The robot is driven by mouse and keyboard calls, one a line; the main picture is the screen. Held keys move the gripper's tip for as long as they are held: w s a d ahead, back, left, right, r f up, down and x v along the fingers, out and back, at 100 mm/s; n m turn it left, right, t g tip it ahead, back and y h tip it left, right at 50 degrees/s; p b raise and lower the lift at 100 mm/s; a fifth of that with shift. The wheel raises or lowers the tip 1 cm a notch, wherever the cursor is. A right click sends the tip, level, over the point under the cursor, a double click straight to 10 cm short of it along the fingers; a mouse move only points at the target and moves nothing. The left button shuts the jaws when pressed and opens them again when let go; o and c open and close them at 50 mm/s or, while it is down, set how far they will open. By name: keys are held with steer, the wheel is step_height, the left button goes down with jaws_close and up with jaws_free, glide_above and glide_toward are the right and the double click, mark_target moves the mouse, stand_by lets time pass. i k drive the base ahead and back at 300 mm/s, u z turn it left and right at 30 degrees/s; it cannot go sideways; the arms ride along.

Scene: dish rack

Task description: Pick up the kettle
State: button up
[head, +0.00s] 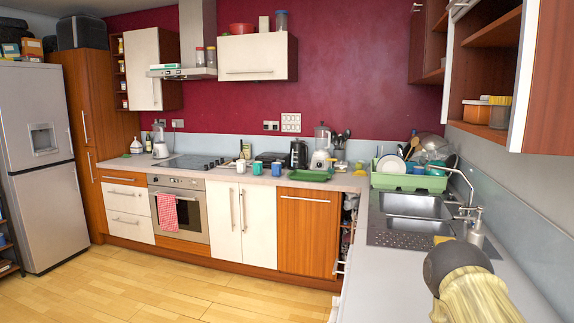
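The black kettle (298,154) stands upright on the back counter, to the right of the hob and just left of a blender. Its lower part is partly hidden by a green tray in front of it. It looks small and far off in the head view, so I cannot make out its handle clearly. My gripper's fingers do not show, and nothing is seen near the kettle from my arm.
A blender (321,146) stands right of the kettle. A green tray (310,175) and several mugs sit in front. A green dish rack (408,181) stands beside the sink (412,205). A dark, round-ended object (457,262) fills the lower right. The wooden floor (200,285) is clear.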

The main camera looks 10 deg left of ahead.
mark_target(299, 152)
steer(key=u, duration=1.1)
steer(key=i, duration=5.45)
steer(key=z, duration=1.6)
